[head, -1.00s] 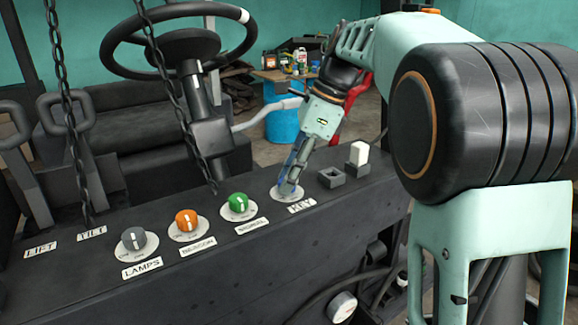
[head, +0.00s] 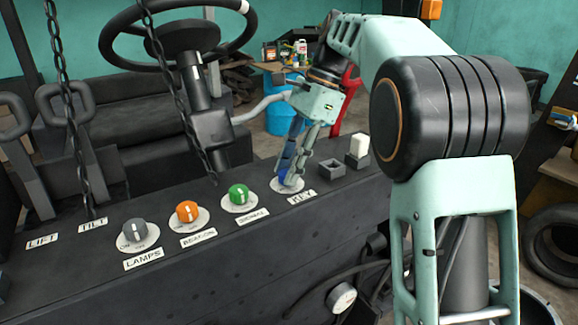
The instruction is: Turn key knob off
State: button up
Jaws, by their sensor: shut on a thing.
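The key knob is blue (head: 284,173) and sits on a pale round plate (head: 287,186) above the KEY label (head: 301,197) on the dark panel. My gripper (head: 289,178) reaches down to it and is shut on the knob. The fingers hide most of the knob, so I cannot tell which way it points.
Left of the key knob are a green knob (head: 239,194), an orange knob (head: 187,211) and a grey knob (head: 135,231). Right of it are an empty square socket (head: 331,172) and a white switch (head: 359,146). A hanging chain (head: 181,92) and steering column (head: 209,140) stand behind left.

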jog(key=o, duration=1.2)
jog(key=shift+c, duration=0.2)
jog(key=v, duration=0.7)
jog(key=shift+r, duration=0.25)
jog(key=shift+d, duration=0.1)
